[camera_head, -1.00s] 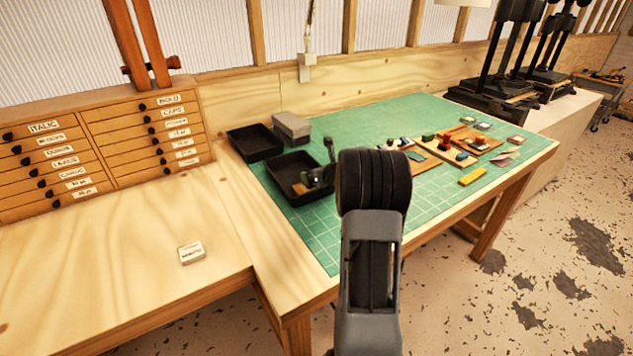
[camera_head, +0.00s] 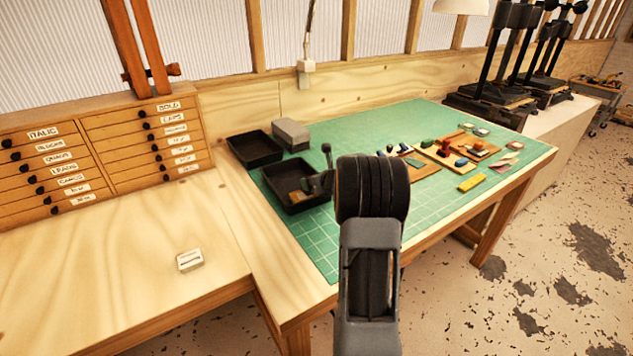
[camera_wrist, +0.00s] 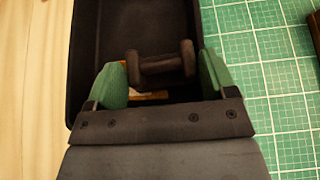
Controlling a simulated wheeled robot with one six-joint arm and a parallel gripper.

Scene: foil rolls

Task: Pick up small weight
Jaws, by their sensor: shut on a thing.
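The small weight (camera_wrist: 161,66) is a dark dumbbell shape with two thick ends and a thinner bar. In the wrist view it lies crosswise between the green fingertips of my gripper (camera_wrist: 160,78), which is shut on it. The black front tray (camera_wrist: 84,45) is beneath and around them; I cannot tell how far the weight is above its floor. In the head view my gripper (camera_head: 318,183) is at the right side of this tray (camera_head: 282,203), partly hidden by my dark arm. I cannot make out the weight clearly there.
An orange-brown piece (camera_wrist: 150,95) lies in the tray. A second black tray (camera_head: 254,148) and a grey block (camera_head: 291,134) stand behind. Wooden boards with small coloured blocks (camera_head: 446,155) lie on the right of the green mat (camera_head: 325,245). The mat's near part is clear.

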